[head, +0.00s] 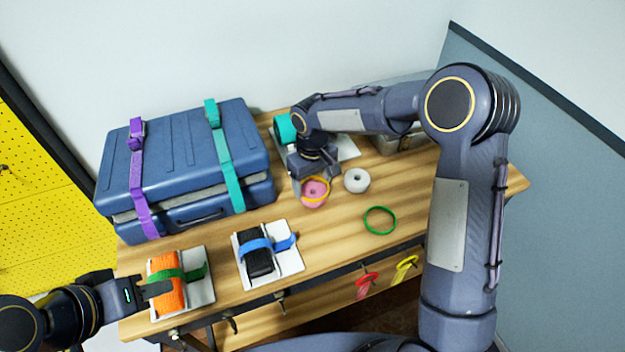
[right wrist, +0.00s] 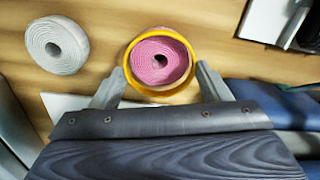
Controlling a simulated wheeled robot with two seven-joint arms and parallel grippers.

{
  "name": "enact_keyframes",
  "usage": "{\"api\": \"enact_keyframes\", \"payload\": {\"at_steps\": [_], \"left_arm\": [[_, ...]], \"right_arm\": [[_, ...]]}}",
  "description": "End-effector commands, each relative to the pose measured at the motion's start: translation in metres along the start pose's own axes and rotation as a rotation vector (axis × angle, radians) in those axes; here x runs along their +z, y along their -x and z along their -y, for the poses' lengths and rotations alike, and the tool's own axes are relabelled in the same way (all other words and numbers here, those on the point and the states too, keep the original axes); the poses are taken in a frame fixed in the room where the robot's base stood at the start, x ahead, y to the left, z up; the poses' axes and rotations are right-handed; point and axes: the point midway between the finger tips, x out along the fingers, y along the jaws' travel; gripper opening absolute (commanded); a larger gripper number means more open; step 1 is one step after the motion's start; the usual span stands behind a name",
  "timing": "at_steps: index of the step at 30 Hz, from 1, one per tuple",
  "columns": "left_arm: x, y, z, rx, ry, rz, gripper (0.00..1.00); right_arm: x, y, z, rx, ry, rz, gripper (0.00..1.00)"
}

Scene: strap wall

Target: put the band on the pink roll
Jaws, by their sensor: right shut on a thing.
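The pink roll (head: 313,199) stands on the wooden table, and its spiral top shows in the right wrist view (right wrist: 155,62). My right gripper (head: 313,184) is over it, fingers pointing down. In the right wrist view the fingers (right wrist: 163,82) are shut on the yellow band (right wrist: 134,84). The band (head: 326,184) rings the roll's outline, with a gap between them on the near side. Whether it is around the roll's side or just above its top I cannot tell. My left gripper (head: 146,291) is by the orange bundle (head: 168,284); its opening is unclear.
A grey-white roll (head: 356,180) stands right of the pink roll. A green band (head: 380,220) lies on the table (head: 335,235). A strapped blue suitcase (head: 180,165) and a black bundle (head: 257,252) are to the left. Red and yellow bands hang at the front edge.

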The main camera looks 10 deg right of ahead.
Motion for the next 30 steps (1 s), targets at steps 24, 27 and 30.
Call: {"api": "enact_keyframes", "payload": {"at_steps": [24, 27, 30], "left_arm": [[0.0019, -0.0037, 0.0017, 0.0, 0.0, 0.0, 0.36], [0.0023, -0.0045, 0.0021, 0.0, 0.0, 0.0, 0.36], [0.003, -0.0059, 0.0027, 0.0, 0.0, 0.0, 0.36]], "right_arm": [[0.0001, -0.0045, 0.0, 0.0, 0.0, 0.0, 0.49], [0.0001, -0.0057, 0.0, 0.0, 0.0, 0.0, 0.49], [0.0001, -0.0077, 0.0001, 0.0, 0.0, 0.0, 0.49]]}}
